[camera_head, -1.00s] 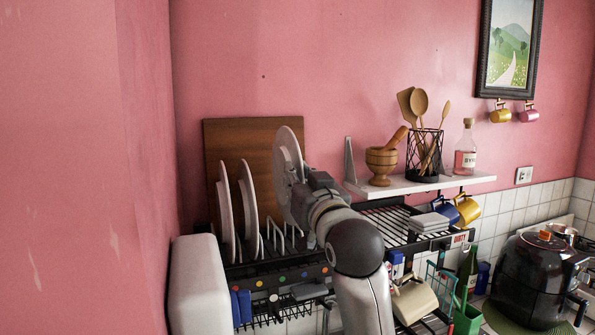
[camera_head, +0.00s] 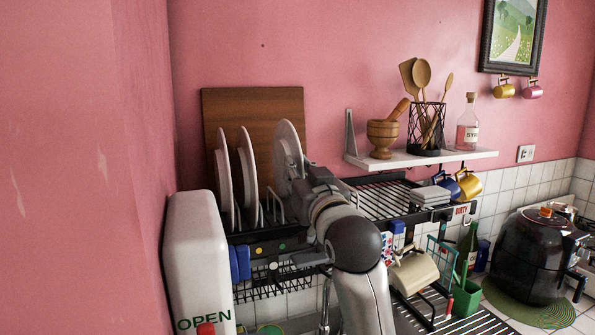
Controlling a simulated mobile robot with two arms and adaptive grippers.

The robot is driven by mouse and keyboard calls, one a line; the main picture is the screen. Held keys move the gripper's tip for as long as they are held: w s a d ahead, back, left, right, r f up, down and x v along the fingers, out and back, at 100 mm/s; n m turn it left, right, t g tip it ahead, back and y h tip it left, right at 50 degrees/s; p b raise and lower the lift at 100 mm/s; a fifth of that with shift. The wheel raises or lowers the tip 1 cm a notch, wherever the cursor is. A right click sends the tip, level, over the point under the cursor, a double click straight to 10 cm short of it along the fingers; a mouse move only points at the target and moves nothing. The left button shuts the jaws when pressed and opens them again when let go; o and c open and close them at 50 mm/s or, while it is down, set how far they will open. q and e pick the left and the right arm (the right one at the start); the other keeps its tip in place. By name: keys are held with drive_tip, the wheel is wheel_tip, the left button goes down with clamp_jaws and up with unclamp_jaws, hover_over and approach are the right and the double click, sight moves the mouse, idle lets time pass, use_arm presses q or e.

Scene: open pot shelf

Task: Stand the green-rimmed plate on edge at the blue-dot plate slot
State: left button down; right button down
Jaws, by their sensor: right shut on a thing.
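A pale plate (camera_head: 287,147) stands nearly upright on edge in the grip of my right gripper (camera_head: 307,182). Its rim colour is not clear from this angle. The plate is over the right part of the black plate rack (camera_head: 240,238), beside the rack's white wire dividers. Its lower edge is hidden by the gripper, so I cannot tell whether it touches the rack. Yellow and green dots show on the rack's front. The blue dot is not visible; my right arm covers part of that front. My left gripper is out of view.
Two white plates (camera_head: 248,178) stand on edge in the rack's left slots. A brown board (camera_head: 252,108) leans behind. Right of my arm is a wire shelf (camera_head: 378,197) with stacked grey items (camera_head: 430,195). A white shelf (camera_head: 425,157) holds a mortar and utensils.

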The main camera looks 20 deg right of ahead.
drive_tip(key=shift+f, duration=0.2)
idle(0.7)
drive_tip(key=c, duration=1.4)
unclamp_jaws()
drive_tip(key=shift+o, duration=0.2)
drive_tip(key=shift+f, duration=0.15)
drive_tip(key=s+f, duration=0.1)
drive_tip(key=s, duration=1.1)
drive_tip(key=shift+f, duration=0.4)
drive_tip(key=shift+d, duration=0.1)
